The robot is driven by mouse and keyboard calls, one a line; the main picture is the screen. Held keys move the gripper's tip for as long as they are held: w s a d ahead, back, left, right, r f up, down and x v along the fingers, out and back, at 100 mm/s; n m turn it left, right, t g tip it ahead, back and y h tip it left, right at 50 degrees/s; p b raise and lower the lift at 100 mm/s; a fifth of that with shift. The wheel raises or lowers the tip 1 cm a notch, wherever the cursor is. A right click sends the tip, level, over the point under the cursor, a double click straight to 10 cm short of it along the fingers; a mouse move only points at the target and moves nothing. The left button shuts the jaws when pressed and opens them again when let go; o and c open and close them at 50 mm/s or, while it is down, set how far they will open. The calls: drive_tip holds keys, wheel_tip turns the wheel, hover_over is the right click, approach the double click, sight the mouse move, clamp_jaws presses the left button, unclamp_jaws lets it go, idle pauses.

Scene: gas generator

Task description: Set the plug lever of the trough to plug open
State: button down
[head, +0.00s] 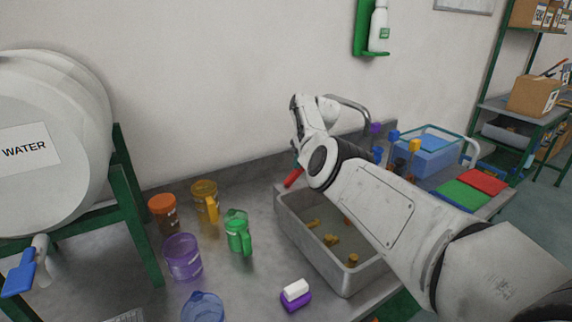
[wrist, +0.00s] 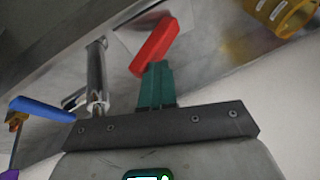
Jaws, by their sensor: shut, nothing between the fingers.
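The grey metal trough (head: 305,252) stands right of centre in the head view, with several small brown-yellow pieces inside. A red lever (head: 293,177) shows at its back left corner. In the wrist view the red lever (wrist: 154,46) lies tilted just beyond my teal fingertips. My gripper (wrist: 157,66) is shut with nothing between its fingers. Its tips are at the near end of the lever, seeming to touch or nearly touch it. In the head view my gripper (head: 297,164) is small and partly hidden behind my wrist. My arm covers the trough's right side.
A metal pipe (wrist: 97,75) and a blue handle (wrist: 42,107) are left of my fingers in the wrist view. Green (head: 238,232), yellow (head: 205,197) and purple (head: 183,257) mugs stand left of the trough. A water barrel (head: 50,140) is at far left.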

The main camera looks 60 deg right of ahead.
sight(288, 181)
drive_tip(key=shift+a+f, duration=0.1)
drive_tip(key=shift+w+a+f+p, duration=0.3)
drive_tip(key=shift+a+p, duration=0.2)
drive_tip(key=shift+p, duration=0.2)
drive_tip(key=shift+w+a+r+p, duration=0.15)
drive_tip(key=shift+w+r+p, duration=0.05)
drive_tip(key=shift+r+p, duration=0.25)
drive_tip(key=a+r+p, duration=0.1)
drive_tip(key=w+a+r+p, duration=0.1)
drive_tip(key=r+p, duration=0.1)
drive_tip(key=s+b+v, duration=0.1)
drive_tip(key=v, duration=0.8)
drive_tip(key=shift+d+b, duration=0.4)
drive_tip(key=shift+d, duration=0.2)
